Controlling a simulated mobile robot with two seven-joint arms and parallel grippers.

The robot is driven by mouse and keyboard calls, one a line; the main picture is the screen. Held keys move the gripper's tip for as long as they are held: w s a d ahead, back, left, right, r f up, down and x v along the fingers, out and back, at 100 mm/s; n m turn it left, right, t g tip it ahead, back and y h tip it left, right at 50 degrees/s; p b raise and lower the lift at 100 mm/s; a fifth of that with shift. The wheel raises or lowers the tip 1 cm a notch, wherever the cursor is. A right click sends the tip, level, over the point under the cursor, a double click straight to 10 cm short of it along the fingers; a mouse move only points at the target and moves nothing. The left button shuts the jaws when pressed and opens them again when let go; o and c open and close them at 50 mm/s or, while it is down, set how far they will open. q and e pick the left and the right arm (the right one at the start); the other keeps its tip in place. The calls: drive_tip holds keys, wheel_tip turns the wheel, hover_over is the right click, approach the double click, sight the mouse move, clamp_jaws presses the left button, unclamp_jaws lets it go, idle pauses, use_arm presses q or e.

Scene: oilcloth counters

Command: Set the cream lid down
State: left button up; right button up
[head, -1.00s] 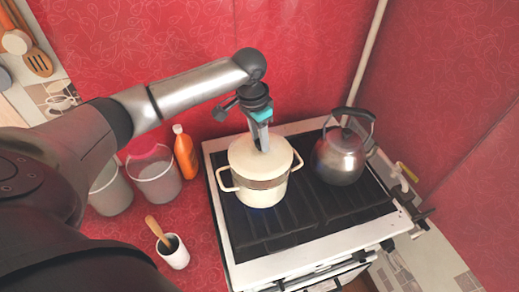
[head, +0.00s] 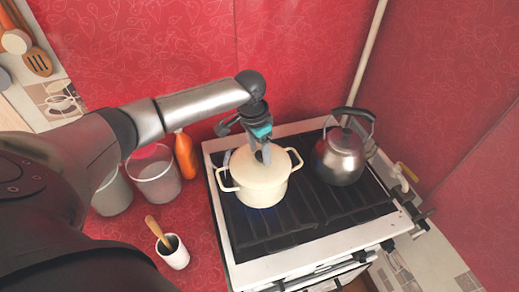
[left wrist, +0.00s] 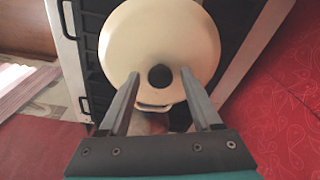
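The cream lid (head: 256,172) lies level on the cream pot (head: 262,195) on the stove, with no gap showing between them in the head view. In the left wrist view the lid (left wrist: 150,35) is a pale round disc with a dark knob (left wrist: 160,77) at its middle. My left gripper (head: 265,156) is over the lid. Its two fingers are spread on either side of the knob, with a gap visible on both sides. My gripper partly hides the lid's top in the head view. My right gripper is not in view.
A steel kettle (head: 341,158) stands on the stove (head: 285,237) right of the pot. Left of the stove are an orange bottle (head: 185,157), clear containers (head: 154,180) and a white cup (head: 174,254) with a wooden utensil. The front stove top is clear.

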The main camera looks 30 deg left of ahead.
sight(255, 163)
use_arm(q)
drive_tip(key=shift+r, duration=0.1)
wheel_tip(255, 163, up, 12)
drive_tip(key=s, duration=0.1)
drive_tip(key=shift+s+a+p, duration=0.15)
drive_tip(key=shift+a+p, duration=0.15)
idle(0.6)
